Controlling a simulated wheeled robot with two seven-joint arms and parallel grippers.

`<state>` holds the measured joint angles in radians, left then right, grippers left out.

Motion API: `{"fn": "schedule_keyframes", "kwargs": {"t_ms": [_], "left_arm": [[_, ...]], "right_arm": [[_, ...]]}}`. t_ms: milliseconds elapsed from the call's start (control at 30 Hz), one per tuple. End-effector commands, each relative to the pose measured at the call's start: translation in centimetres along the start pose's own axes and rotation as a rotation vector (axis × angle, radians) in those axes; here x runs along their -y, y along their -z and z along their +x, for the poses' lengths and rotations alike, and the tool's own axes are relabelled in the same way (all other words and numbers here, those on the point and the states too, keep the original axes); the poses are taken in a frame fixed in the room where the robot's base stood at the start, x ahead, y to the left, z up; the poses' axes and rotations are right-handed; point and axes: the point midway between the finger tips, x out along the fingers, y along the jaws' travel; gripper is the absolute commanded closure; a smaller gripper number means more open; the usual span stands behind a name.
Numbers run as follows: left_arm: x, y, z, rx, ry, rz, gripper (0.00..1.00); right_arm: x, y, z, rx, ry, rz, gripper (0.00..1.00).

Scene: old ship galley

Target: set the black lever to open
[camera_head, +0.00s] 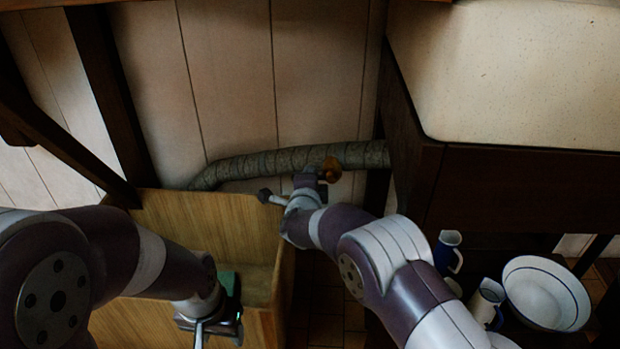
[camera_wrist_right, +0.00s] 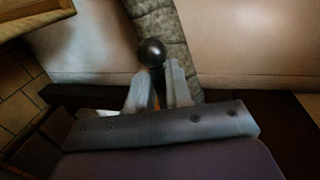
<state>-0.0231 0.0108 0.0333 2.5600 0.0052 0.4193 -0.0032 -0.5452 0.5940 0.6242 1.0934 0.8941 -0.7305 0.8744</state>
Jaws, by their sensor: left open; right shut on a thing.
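The black lever's round knob (camera_wrist_right: 152,52) shows in the right wrist view at the tips of my right gripper (camera_wrist_right: 157,82). The two fingers are shut on the lever just below the knob, and a small orange-brown part shows between them. In the head view, the dark knob (camera_head: 264,194) sticks out left of my right gripper (camera_head: 277,200), in front of the pipe. The rest of the lever is hidden by my gripper and wrist. My left gripper (camera_head: 203,333) is open and empty over the wooden box, away from the lever.
A mottled pipe (camera_head: 260,163) runs along the wall, with a brass-coloured fitting (camera_head: 332,170) near its right end. A wooden box (camera_head: 210,228) stands below it. At right are a sink (camera_head: 510,70), a white basin (camera_head: 545,292) and enamel jugs (camera_head: 448,250).

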Motion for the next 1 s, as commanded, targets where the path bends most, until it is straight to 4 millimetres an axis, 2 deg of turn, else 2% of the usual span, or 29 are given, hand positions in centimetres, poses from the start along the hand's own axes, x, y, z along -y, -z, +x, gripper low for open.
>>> {"fn": "schedule_keyframes", "kwargs": {"t_ms": [167, 200, 233, 467, 567, 667, 800, 1000], "left_arm": [[0.0, 0.0, 0.0, 0.0, 0.0, 0.0, 0.45], [0.0, 0.0, 0.0, 0.0, 0.0, 0.0, 0.45], [0.0, 0.0, 0.0, 0.0, 0.0, 0.0, 0.45], [0.0, 0.0, 0.0, 0.0, 0.0, 0.0, 0.45], [0.0, 0.1, -0.5, 0.0, 0.0, 0.0, 0.45], [0.0, 0.2, -1.8, 0.0, 0.0, 0.0, 0.45], [0.0, 0.5, -4.0, 0.0, 0.0, 0.0, 0.45], [0.0, 0.7, -5.9, 0.0, 0.0, 0.0, 0.45]], "right_arm": [[-0.2, -0.1, 0.0, 0.002, -0.005, -0.002, 1.0], [-0.2, -0.1, 0.0, 0.001, -0.005, -0.002, 0.68], [-0.2, -0.1, 0.0, 0.001, -0.004, -0.002, 0.65], [-0.1, 0.0, 0.0, 0.001, -0.002, -0.002, 0.65], [0.2, -0.1, -0.6, 0.001, -0.001, -0.001, 0.65], [0.6, 0.0, -2.6, 0.003, -0.003, -0.003, 0.65], [0.8, -0.1, -6.6, 0.004, -0.004, -0.004, 0.65], [0.4, -0.1, -11.1, 0.004, -0.004, -0.004, 0.65]]}}
